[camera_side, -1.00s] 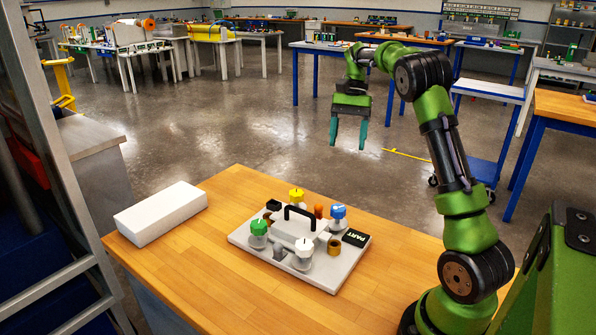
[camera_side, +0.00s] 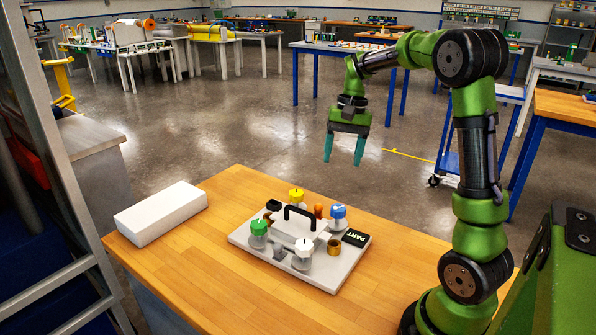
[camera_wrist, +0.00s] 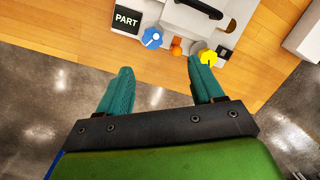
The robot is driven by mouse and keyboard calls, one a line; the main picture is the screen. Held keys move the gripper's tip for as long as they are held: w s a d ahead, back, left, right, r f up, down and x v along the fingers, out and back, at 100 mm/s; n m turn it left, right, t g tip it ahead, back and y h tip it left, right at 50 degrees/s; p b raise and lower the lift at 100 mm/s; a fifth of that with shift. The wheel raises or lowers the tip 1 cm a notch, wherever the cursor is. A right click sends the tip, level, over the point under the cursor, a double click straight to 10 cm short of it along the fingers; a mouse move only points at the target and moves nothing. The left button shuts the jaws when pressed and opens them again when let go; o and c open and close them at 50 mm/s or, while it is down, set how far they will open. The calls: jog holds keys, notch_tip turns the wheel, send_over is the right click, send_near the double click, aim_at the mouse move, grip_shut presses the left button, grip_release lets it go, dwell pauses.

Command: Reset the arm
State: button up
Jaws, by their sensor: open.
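My gripper (camera_side: 344,150) is open and empty, with its teal fingers pointing down. In the side view it hangs in the air beyond the back edge of the wooden table (camera_side: 210,268), above the floor. In the wrist view my gripper (camera_wrist: 160,82) has its two fingers wide apart, with floor and the table edge between and beyond them. The grey fixture plate (camera_side: 318,280) on the table holds a box with a black handle (camera_side: 300,212). Green (camera_side: 258,228), white (camera_side: 304,246), yellow (camera_side: 296,195) and blue (camera_side: 338,212) knobbed parts stand around it.
A black PART label (camera_side: 356,238) lies on the plate's right side. A white block (camera_side: 161,213) lies at the table's left. A metal frame (camera_side: 75,200) stands at far left. The table's front is bare. Workbenches stand far behind, across open floor.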

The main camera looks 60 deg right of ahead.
jog(key=s+a+r+n+t, duration=0.1)
jog(key=s+a+n+t, duration=0.2)
jog(key=a, duration=0.8)
jog(key=s+a+r+n+t, duration=0.2)
jog(key=s+a, duration=0.5)
jog(key=a, duration=0.4)
jog(key=n+t, duration=0.1)
jog(key=n, duration=0.1)
jog(key=shift+a+r+n+t, duration=0.2)
jog(key=shift+n+t, duration=0.1)
jog(key=shift+t, duration=0.1)
